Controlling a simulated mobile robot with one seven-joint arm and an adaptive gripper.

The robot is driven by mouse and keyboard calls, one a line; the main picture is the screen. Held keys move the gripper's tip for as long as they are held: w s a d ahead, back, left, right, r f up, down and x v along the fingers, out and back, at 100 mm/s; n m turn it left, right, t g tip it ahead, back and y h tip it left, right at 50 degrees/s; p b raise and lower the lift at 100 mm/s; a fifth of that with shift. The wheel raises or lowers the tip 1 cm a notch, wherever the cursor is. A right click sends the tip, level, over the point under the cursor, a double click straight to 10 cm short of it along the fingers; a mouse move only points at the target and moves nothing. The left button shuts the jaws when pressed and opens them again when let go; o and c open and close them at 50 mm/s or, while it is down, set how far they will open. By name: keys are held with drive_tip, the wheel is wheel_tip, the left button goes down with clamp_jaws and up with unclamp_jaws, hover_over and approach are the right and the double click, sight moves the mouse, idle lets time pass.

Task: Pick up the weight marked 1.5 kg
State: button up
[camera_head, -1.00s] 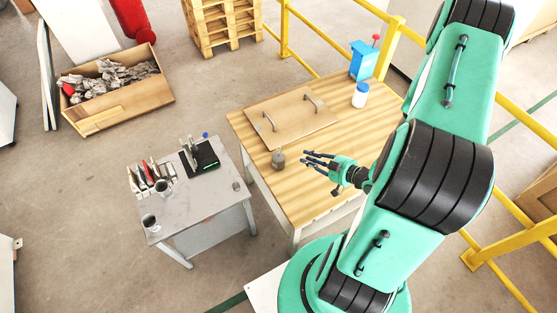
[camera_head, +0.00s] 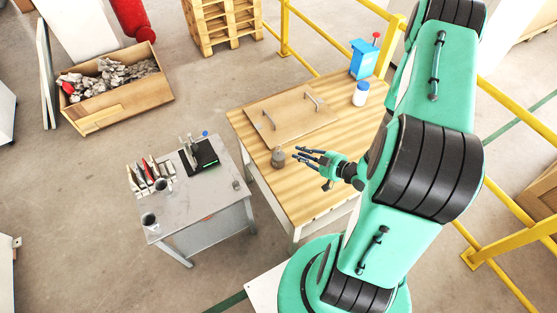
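A small grey weight (camera_head: 278,158) stands upright on the wooden table (camera_head: 300,200), near its left edge. Its marking is too small to read. My gripper (camera_head: 301,156) is just right of the weight, with its fingers spread and pointing left toward it. The fingers look open and empty, and the fingertips appear apart from the weight by a small gap. Other small grey objects stand on the grey table, a cup-like one (camera_head: 149,221) at its front corner and a small one (camera_head: 237,184) at its right edge; I cannot tell whether they are weights.
A board with two handles (camera_head: 290,118) lies on the wooden table behind the weight. The grey table (camera_head: 205,205) holds tools and a black stand (camera_head: 199,155). Yellow railing (camera_head: 300,55) runs behind.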

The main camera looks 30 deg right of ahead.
sight(284, 155)
drive_tip(key=shift+x, duration=2.2)
drive_tip(key=shift+b+x, duration=0.75)
drive_tip(key=shift+x, duration=1.85)
drive_tip(key=shift+f, duration=0.1)
clamp_jaws()
